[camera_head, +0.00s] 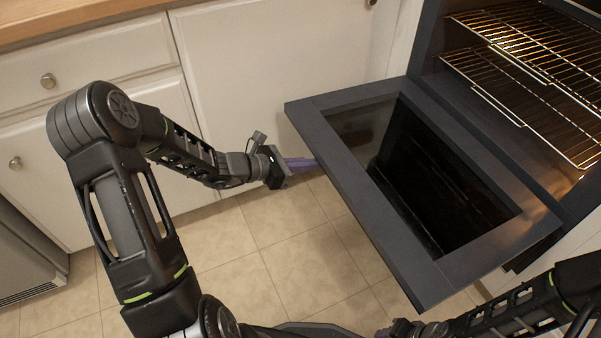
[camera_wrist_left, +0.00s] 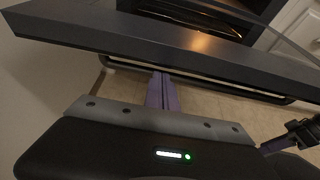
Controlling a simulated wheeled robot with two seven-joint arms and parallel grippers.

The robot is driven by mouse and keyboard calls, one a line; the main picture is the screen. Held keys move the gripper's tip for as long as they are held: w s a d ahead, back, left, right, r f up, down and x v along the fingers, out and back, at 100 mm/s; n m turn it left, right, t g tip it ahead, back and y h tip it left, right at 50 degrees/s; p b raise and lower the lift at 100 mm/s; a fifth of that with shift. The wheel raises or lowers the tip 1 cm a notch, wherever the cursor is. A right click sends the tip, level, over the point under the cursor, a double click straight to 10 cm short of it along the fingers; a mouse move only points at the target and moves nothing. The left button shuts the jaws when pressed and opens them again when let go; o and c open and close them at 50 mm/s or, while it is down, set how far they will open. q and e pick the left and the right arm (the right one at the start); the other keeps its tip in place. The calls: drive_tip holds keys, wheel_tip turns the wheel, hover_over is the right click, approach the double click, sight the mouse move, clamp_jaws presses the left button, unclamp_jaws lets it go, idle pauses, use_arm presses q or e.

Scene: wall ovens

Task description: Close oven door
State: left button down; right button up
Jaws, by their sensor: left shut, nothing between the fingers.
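The oven door (camera_head: 330,160) is dark grey with a glass window. It hangs open, folded down and out from the oven (camera_head: 430,60) at the right in the head view. In the left wrist view the door (camera_wrist_left: 150,42) spans the upper part, with a bar-like handle (camera_wrist_left: 220,85) along its outer side. My left gripper (camera_head: 303,163) is shut and empty beside the door's left corner, its purple fingers (camera_wrist_left: 162,92) pointing toward the door's underside. Whether they touch the door cannot be told. My right gripper (camera_head: 383,332) barely shows at the bottom, below the door's front edge; its fingers are unclear.
Two wire racks (camera_head: 530,40) sit inside the lit oven. White cabinets (camera_head: 270,75) with round knobs stand left of the door under a wooden countertop (camera_head: 50,18). A grey appliance (camera_head: 25,255) is at the lower left. Tiled floor (camera_head: 290,255) lies open below the door.

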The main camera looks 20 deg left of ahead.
use_arm(q)
drive_tip(key=shift+r, duration=0.45)
drive_tip(key=shift+r, duration=0.1)
